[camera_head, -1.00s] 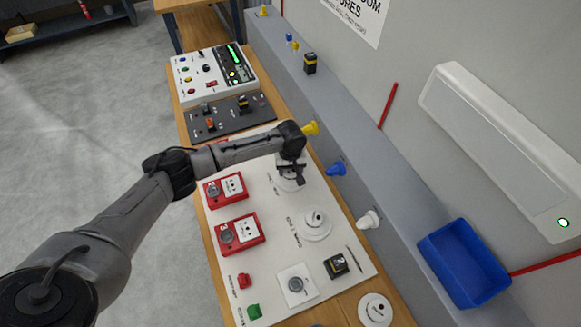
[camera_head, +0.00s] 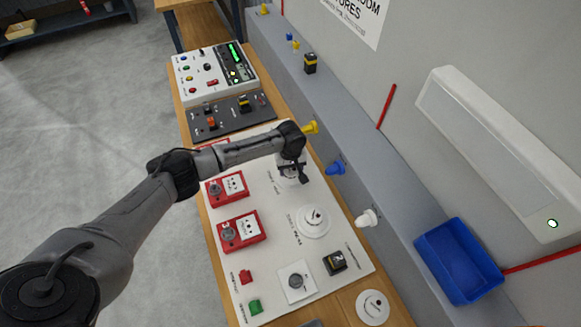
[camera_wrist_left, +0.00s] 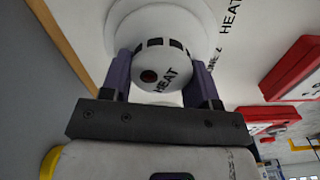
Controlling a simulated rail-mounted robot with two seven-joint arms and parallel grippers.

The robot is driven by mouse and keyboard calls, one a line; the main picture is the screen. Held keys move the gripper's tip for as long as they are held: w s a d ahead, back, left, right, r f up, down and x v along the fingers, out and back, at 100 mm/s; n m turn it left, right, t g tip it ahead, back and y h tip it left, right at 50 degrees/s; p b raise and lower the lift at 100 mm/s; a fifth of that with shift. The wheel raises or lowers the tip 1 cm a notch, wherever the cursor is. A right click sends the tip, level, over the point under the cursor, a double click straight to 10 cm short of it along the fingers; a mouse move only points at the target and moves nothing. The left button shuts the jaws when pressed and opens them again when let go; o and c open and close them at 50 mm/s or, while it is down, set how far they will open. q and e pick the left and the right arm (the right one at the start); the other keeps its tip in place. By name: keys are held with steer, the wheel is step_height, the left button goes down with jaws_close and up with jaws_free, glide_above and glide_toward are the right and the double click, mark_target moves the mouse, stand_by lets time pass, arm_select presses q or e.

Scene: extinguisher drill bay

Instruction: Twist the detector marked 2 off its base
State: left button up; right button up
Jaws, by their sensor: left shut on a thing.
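The heat detector (camera_wrist_left: 160,68) is a white round head marked HEAT with a dark red spot. It sits at its white round base (camera_wrist_left: 130,22) on the white board; print beside it reads "2 HEAT", its start hidden. My left gripper (camera_wrist_left: 163,75) is shut on this head, one finger on each side. In the head view my left gripper (camera_head: 292,170) is over the detector and hides most of it. I cannot tell whether head and base are still locked together. My right gripper is not in view.
Another white detector (camera_head: 313,220) is nearer on the board (camera_head: 268,213). Red call points (camera_head: 240,232) stand left of it. Yellow, blue and white knobs, such as the blue one (camera_head: 335,168), line the grey ledge. A blue bin (camera_head: 458,260) is at the right.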

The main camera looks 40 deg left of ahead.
arm_select(q)
steer(key=shift+r+n+p, duration=0.1)
steer(key=shift+n+p, duration=0.2)
steer(key=shift+p, duration=0.25)
steer(key=shift+n+p, duration=0.6)
steer(key=shift+p, duration=0.3)
stand_by(0.3)
steer(key=shift+n+p, duration=0.3)
steer(key=shift+p, duration=0.2)
steer(key=shift+s+n+p, duration=0.1)
steer(key=shift+n+p, duration=0.4)
steer(key=shift+p, duration=0.1)
steer(key=shift+p, duration=0.3)
steer(key=shift+n, duration=0.3)
